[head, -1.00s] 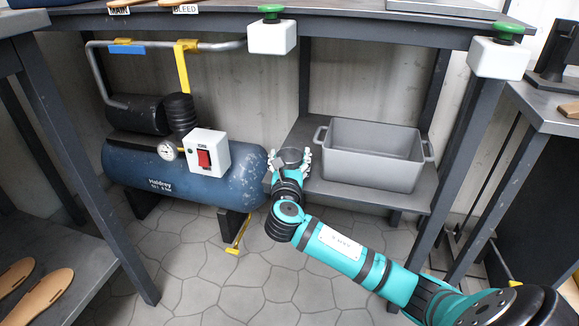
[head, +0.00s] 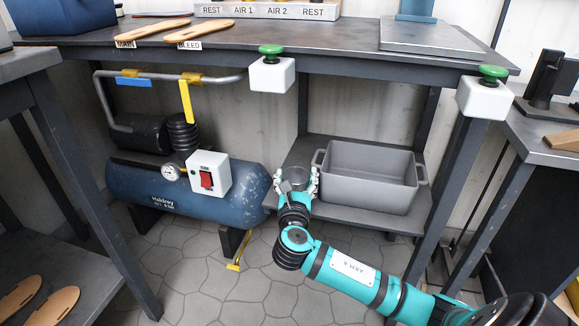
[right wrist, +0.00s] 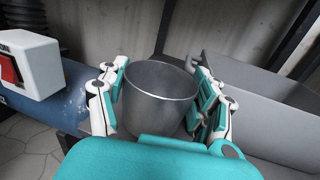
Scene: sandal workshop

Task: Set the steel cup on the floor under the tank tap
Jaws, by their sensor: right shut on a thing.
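The steel cup (right wrist: 158,92) stands upright and open at the top between the fingers of my right gripper (right wrist: 158,105), shut on its sides. In the head view the cup (head: 297,174) and the right gripper (head: 296,184) are at the lower shelf's left end, between the tank and a grey bin. I cannot tell whether the cup touches the shelf. The blue tank (head: 190,190) lies under the bench. A yellow-handled tap (head: 234,266) hangs low beneath the tank's right end, near the floor, left of and below the cup. My left gripper is not in view.
The grey bin (head: 370,190) sits on the lower shelf (head: 350,219), close right of the gripper. A white box with a red switch (head: 207,181) sticks out from the tank. Bench legs (head: 90,205) flank the space. The tiled floor (head: 190,285) before the tank is clear.

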